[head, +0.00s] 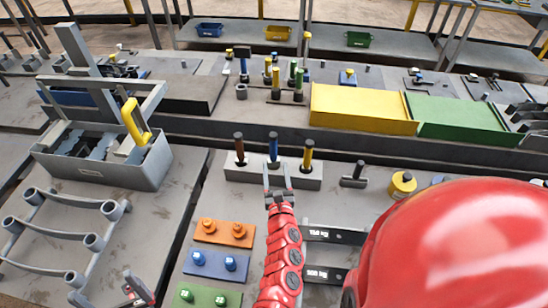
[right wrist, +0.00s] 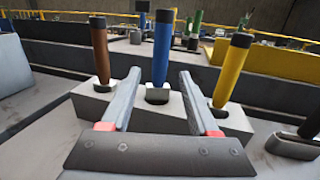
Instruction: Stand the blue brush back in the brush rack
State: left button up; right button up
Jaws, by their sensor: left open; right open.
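The blue brush (head: 273,147) stands upright in the middle place of the light grey brush rack (head: 240,175). In the right wrist view the blue brush (right wrist: 161,50) has a black cap and a dark lower end at the rack's top (right wrist: 150,118). My right gripper (head: 278,172) is open in front of the rack. Its fingertips (right wrist: 160,78) point toward the blue brush, one to each side of it in the picture, and do not grip it. My left gripper (head: 136,284) is open and empty at the lower left, away from the rack.
A brown brush (head: 239,149) and a yellow brush (head: 308,155) stand in the rack's outer places. A dark tool (head: 354,175) is right of the rack. Orange (head: 223,233), blue (head: 215,265) and green plates lie in front. A grey toolbox (head: 140,172) is left.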

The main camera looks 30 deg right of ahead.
jog(key=v, duration=0.4)
jog(key=shift+s+b, duration=0.2)
jog(key=shift+b, duration=0.2)
